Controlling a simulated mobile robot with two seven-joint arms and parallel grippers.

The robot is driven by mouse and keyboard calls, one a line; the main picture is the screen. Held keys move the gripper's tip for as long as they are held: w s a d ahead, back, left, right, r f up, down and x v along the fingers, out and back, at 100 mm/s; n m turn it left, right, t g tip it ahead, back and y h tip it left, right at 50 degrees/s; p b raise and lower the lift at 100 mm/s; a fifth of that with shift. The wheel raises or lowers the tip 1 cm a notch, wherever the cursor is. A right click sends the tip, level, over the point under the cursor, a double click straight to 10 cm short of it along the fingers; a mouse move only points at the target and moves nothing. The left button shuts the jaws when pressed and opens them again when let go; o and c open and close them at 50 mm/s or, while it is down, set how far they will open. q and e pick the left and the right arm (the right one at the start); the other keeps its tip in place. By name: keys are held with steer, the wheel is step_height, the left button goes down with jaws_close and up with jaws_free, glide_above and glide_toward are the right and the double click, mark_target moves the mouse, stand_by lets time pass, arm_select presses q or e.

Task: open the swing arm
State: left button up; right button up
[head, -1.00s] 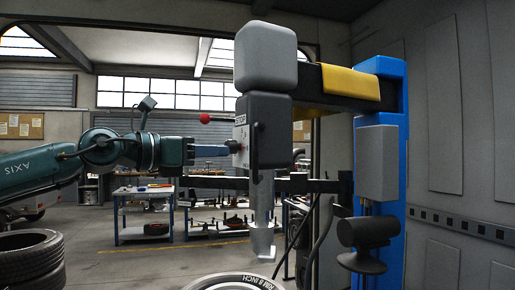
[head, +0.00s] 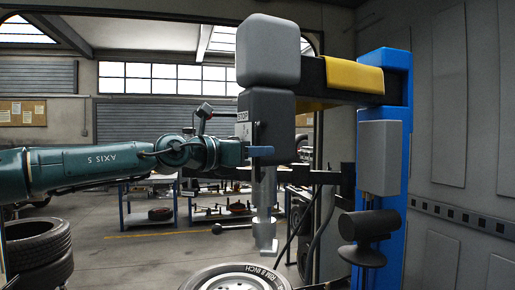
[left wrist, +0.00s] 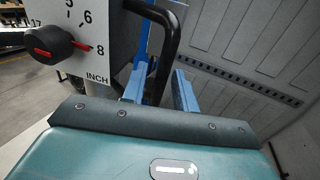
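The swing arm (head: 312,82) is the dark horizontal beam with a yellow cover, reaching left from the blue column. A grey head block (head: 268,50) and a dark box (head: 272,112) sit at its end, above a metal post (head: 264,190). My left gripper (head: 262,151) is at the front of the box. In the left wrist view, its two blue fingers (left wrist: 160,92) are apart on either side of the black bar handle (left wrist: 170,45); I cannot tell whether they touch it. My right gripper is not in view.
A wheel rim marked 8 inch (head: 235,278) lies below the post. The blue column (head: 396,130) stands right, near a panelled wall. A dial with a red pointer (left wrist: 55,43) is beside the handle. Stacked tyres (head: 38,250) stand left; benches are behind.

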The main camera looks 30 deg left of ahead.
arm_select(q)
steer(key=shift+w, duration=0.15)
steer(key=shift+c, duration=0.6)
jaws_close()
